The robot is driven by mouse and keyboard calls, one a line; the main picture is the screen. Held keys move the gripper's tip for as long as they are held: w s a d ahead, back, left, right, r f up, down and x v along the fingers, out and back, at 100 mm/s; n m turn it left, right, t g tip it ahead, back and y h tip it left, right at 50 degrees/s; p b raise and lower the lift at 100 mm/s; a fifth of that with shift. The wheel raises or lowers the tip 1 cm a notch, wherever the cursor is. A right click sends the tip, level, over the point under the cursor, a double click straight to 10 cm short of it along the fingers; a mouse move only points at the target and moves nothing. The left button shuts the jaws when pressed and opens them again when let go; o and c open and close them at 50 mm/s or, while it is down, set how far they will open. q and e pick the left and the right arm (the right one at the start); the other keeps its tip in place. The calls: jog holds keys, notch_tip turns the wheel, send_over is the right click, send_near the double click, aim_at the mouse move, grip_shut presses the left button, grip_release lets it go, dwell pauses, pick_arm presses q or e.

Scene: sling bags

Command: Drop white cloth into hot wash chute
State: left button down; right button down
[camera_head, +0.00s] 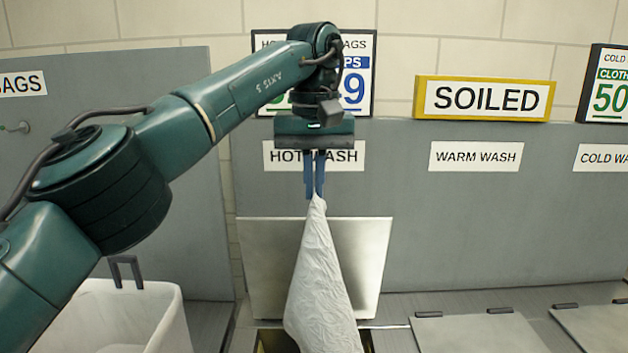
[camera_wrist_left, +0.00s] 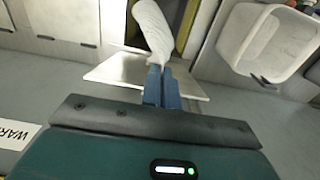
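The white cloth (camera_head: 320,275) hangs from my left gripper (camera_head: 315,185), whose blue fingers are shut on its top. In the head view its lower part hangs in front of the raised metal lid (camera_head: 365,255) and over the dark opening of the hot wash chute (camera_head: 272,341), under the HOT WASH label (camera_head: 345,156). In the left wrist view the cloth (camera_wrist_left: 152,30) runs from the fingertips (camera_wrist_left: 162,72) toward the opening (camera_wrist_left: 185,27). Whether its lower end is inside the chute I cannot tell. My right gripper is not in view.
A white bin (camera_head: 110,318) stands at the lower left, and also shows in the wrist view (camera_wrist_left: 240,40). Closed lids (camera_head: 475,333) lie to the right, below the WARM WASH label (camera_head: 475,156). A yellow-framed SOILED sign (camera_head: 485,98) tops the grey panel (camera_head: 540,220).

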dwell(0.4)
